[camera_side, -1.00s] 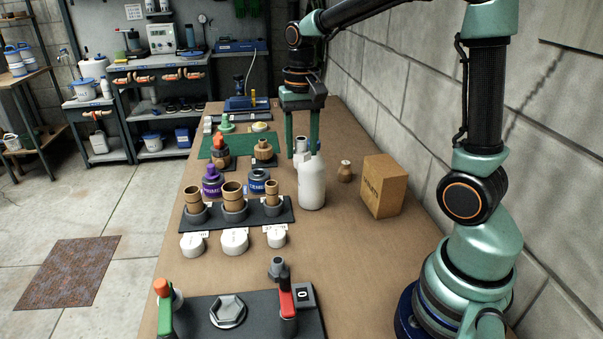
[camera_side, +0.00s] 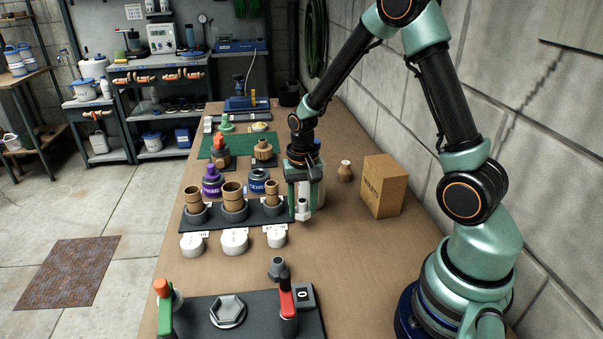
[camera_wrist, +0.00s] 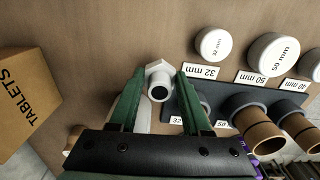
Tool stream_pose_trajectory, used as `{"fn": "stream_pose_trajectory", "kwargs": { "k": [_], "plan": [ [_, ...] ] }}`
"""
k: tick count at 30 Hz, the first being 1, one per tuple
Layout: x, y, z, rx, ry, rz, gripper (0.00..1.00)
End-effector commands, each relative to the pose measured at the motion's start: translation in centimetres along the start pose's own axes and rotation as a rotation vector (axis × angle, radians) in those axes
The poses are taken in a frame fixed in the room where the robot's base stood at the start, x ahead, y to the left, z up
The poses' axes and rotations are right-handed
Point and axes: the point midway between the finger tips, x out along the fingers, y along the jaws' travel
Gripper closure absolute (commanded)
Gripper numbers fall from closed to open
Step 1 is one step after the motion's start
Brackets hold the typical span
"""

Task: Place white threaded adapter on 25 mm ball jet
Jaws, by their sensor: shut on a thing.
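The white threaded adapter (camera_side: 302,207) is held upright between the green fingers of my gripper (camera_side: 304,212), above the table beside the right end of the dark pipe rack. In the wrist view the adapter (camera_wrist: 159,78) shows a hexagonal collar and a dark open bore, with a finger on each side.
The dark rack (camera_side: 284,217) holds several brown pipe pieces; white caps (camera_side: 234,241) lie before it. A white bottle (camera_side: 319,193) stands partly hidden behind my gripper. A cardboard box (camera_side: 383,186) stands right. The fixture plate (camera_side: 256,312) carries red and green handles. Table between is clear.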

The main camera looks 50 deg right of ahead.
Motion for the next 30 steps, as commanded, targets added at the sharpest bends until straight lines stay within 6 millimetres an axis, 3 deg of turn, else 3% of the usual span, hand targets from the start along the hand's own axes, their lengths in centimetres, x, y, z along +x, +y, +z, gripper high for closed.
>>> {"fn": "stream_pose_trajectory", "kwargs": {
  "k": [7,20,21,22,23,30],
  "plan": [
    [3.1,0.0,0.0,0.000,-0.002,0.001,1.00],
    [3.6,0.0,0.0,0.000,-0.001,0.000,1.00],
    [3.6,0.0,0.0,0.000,0.000,0.000,0.41],
    [3.6,0.0,0.0,0.000,0.000,0.000,0.29],
    [3.5,0.0,0.0,0.000,0.000,0.000,0.22],
    [3.5,0.0,0.0,0.000,0.000,0.000,0.22]
  ]
}}
